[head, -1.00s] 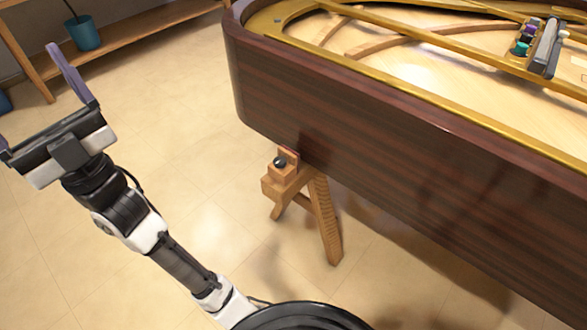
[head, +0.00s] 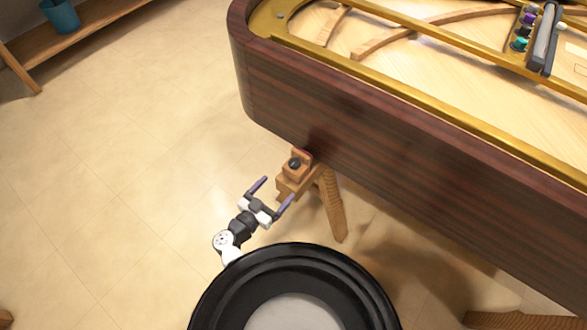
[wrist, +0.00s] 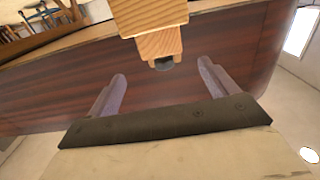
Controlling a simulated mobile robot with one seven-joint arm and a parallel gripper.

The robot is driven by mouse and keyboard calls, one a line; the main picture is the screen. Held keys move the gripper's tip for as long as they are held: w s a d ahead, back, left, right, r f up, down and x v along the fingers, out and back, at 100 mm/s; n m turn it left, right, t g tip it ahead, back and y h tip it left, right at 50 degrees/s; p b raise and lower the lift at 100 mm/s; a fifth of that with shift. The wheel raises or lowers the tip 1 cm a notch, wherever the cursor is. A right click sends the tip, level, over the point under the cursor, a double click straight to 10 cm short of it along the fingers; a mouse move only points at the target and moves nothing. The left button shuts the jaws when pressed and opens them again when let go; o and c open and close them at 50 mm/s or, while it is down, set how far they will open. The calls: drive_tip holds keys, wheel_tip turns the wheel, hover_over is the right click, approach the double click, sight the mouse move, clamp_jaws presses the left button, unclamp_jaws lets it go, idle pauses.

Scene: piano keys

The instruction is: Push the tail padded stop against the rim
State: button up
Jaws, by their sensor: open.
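The tail padded stop (head: 299,171) is a small wooden block with a dark round knob (head: 295,164) and a reddish pad. It sits on a wooden trestle (head: 329,200) beside the piano's dark rim (head: 360,150). I cannot tell whether its pad touches the rim. My gripper (head: 278,189) is open and empty, its two purple fingers pointing toward the stop from the near left, apparently a little short of it. In the wrist view, the wooden stop and support (wrist: 158,40) show at the top, the knob (wrist: 163,65) lying between the open fingers.
The piano's long dark side fills the right, with a gold frame (head: 400,95) and small coloured parts (head: 525,30) inside it. A low wooden shelf (head: 100,18) with a teal pot (head: 60,15) stands at the back left. The tiled floor at left is clear.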

sight(290, 173)
drive_tip(key=b+x, duration=0.3)
drive_tip(key=x, duration=0.6)
drive_tip(key=shift+w+f+b, duration=0.1)
drive_tip(key=shift+w+b, duration=0.1)
drive_tip(key=shift+b, duration=0.1)
drive_tip(key=shift+w+d, duration=0.25)
drive_tip(key=shift+w, duration=0.05)
